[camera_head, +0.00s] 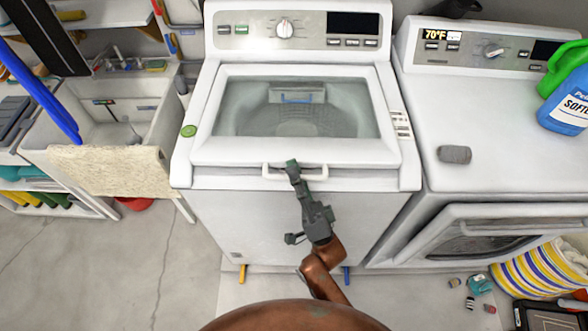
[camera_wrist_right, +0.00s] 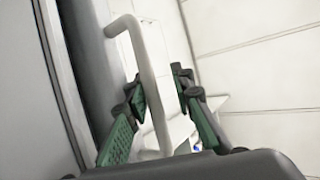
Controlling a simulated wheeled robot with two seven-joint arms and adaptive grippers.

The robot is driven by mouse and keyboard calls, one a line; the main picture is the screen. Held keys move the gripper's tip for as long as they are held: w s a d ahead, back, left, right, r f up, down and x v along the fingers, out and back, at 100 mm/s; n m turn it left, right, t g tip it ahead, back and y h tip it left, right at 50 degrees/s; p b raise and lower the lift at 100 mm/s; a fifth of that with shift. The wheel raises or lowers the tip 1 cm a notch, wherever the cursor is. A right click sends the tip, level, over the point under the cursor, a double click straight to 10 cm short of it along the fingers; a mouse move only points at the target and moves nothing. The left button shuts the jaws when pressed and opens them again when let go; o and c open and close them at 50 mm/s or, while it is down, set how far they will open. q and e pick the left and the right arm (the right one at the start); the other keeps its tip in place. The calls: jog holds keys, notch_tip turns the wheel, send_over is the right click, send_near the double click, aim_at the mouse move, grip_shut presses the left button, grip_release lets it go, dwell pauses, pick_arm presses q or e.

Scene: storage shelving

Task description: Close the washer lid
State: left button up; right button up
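The washer (camera_head: 290,215) stands straight ahead, white, with a control panel at its back. Its lid (camera_head: 215,152) has a large window and lies down over the tub; I cannot tell whether it is fully flush. The white bar handle (camera_head: 270,171) is on the lid's front edge. My right gripper (camera_head: 292,166) reaches up to the middle of this handle. In the right wrist view the handle (camera_wrist_right: 152,75) runs between the green-padded fingers of the right gripper (camera_wrist_right: 159,82), which are apart with a gap around the bar. My left gripper is not in view.
A dryer (camera_head: 480,130) with its front door (camera_head: 500,230) hanging ajar stands at the right, with a grey roll (camera_head: 455,154) and a blue bottle (camera_head: 566,105) on top. A sink (camera_head: 150,120) with a draped towel (camera_head: 110,170) is at the left. A striped basket (camera_head: 540,270) sits at lower right.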

jog(key=v, duration=1.1)
jog(key=shift+s, duration=0.2)
jog(key=shift+d+f, duration=0.1)
jog(key=shift+d, duration=0.05)
